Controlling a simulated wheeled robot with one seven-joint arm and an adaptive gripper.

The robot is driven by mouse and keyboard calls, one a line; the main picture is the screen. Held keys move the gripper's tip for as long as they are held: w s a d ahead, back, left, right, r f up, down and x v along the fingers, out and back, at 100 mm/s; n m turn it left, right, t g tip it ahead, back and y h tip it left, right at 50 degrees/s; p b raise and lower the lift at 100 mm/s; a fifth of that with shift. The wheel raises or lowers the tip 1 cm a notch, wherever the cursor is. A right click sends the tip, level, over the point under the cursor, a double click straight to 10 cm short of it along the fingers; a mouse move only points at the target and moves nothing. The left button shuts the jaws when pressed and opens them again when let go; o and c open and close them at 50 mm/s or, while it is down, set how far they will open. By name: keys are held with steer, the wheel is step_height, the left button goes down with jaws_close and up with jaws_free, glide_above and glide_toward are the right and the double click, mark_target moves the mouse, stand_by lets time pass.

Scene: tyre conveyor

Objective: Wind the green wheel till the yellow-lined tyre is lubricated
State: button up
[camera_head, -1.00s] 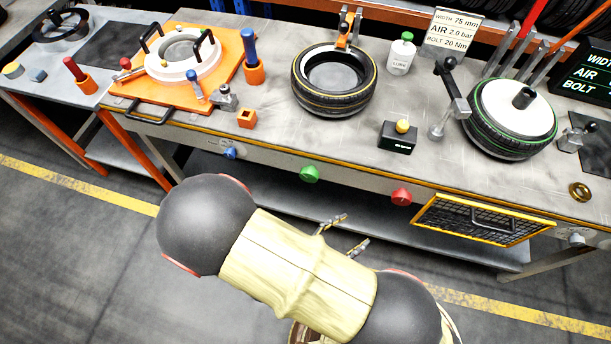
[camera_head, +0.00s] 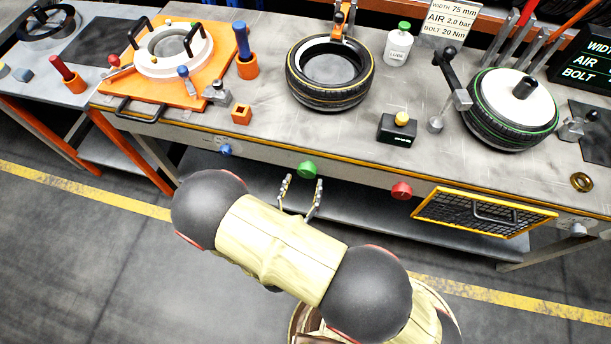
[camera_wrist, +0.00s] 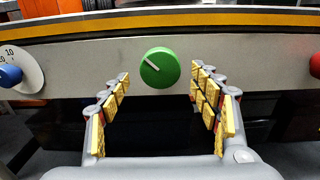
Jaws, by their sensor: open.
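The green wheel (camera_head: 307,169) is a round knob on the bench's front panel. In the wrist view the green wheel (camera_wrist: 160,68) has a white pointer mark slanting to the upper left. My gripper (camera_head: 300,181) is open, its fingers just below and left of the wheel in the head view. In the wrist view my gripper (camera_wrist: 162,82) has its two fingers apart, with the wheel seen between and beyond their tips, apparently untouched. The yellow-lined tyre (camera_head: 331,98) lies flat on the bench under an orange fixture (camera_head: 343,20).
A blue knob (camera_head: 226,150) and a red knob (camera_head: 401,190) flank the wheel. A yellow-framed grille (camera_head: 484,213) is to the right. A green-lined tyre (camera_head: 514,130), a lube bottle (camera_head: 397,46) and a black box with a yellow button (camera_head: 397,129) stand on the bench.

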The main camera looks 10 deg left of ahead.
mark_target(306, 175)
steer(key=shift+w+d+b, duration=0.15)
steer(key=shift+w+b, duration=0.15)
steer(key=shift+w, duration=1.4)
steer(key=c, duration=0.4)
steer(key=c, duration=0.7)
steer(key=shift+c, duration=0.3)
